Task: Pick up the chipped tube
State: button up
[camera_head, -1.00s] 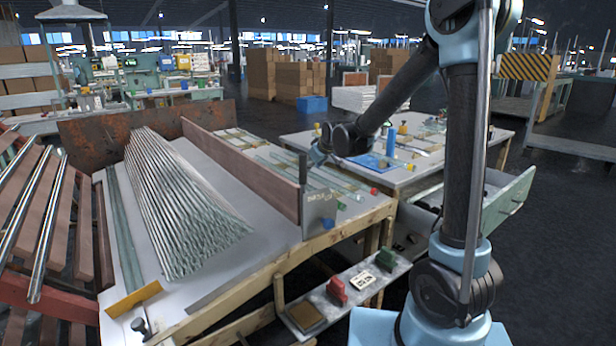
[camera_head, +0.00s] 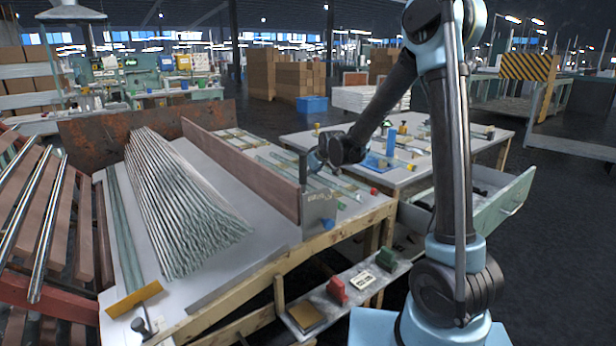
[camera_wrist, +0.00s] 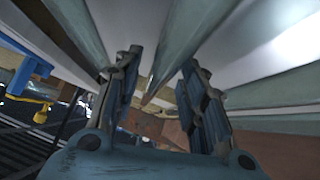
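Several pale green glass tubes (camera_head: 322,178) lie side by side on the bench section right of the wooden divider. In the wrist view, long grey-green tubes run close by; a middle tube (camera_wrist: 188,42) passes between the two separated fingers of my gripper (camera_wrist: 160,65), with another tube (camera_wrist: 75,22) to the left and one (camera_wrist: 275,88) to the right. My gripper is open around the middle tube; I cannot tell whether either finger touches it. No chip can be made out, so I cannot tell which tube is chipped. In the head view the fingers are hidden.
A wooden divider (camera_head: 240,170) and an upright grey plate (camera_head: 319,212) stand beside the tubes. A large bundle of tubes (camera_head: 180,205) lies left of the divider.

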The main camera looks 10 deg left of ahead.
grip_shut()
jog(key=shift+r, duration=0.1)
notch_tip(320, 180, up, 28)
dwell(0.5)
